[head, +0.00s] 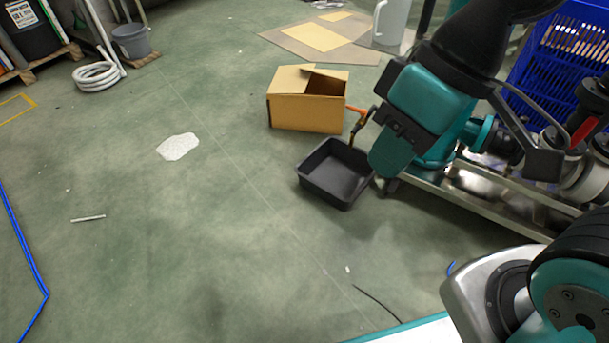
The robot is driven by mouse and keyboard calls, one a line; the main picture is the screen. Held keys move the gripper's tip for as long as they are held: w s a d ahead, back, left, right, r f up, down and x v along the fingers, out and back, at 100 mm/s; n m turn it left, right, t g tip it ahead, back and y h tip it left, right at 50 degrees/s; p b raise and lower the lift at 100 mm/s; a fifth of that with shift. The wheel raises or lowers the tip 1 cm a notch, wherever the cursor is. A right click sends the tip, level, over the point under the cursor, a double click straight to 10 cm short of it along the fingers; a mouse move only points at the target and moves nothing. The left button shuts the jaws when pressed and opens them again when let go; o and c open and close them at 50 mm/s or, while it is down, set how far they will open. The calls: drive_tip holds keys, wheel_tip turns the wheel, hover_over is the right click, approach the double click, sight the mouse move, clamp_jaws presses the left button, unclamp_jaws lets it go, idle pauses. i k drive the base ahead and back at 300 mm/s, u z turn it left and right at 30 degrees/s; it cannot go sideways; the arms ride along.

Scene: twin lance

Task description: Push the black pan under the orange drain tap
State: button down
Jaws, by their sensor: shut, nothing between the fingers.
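The black pan (334,174) is a shallow, square, empty-looking tray lying flat on the green floor near the middle of the head view. The orange drain tap (356,111) shows just behind the pan, between a cardboard box and my arm. Its lower end appears close to the pan's back right rim; I cannot tell whether it is over the pan. My gripper (389,163) is shut and empty, at the pan's right side in the picture. It overlaps the view of the pan's right edge, and I cannot tell whether it touches. My arm hides part of the tap's pipework.
An open cardboard box (306,112) stands right behind the pan. A metal skid (470,190) with teal pump equipment is on the right, beside a blue crate (560,45). A pale spill (178,146) lies on the left.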

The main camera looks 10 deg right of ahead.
sight(337, 174)
drive_tip(key=z, duration=0.9)
drive_tip(key=k, duration=0.1)
drive_tip(key=u, duration=1.75)
drive_tip(key=i, duration=1.15)
drive_tip(key=z, duration=0.75)
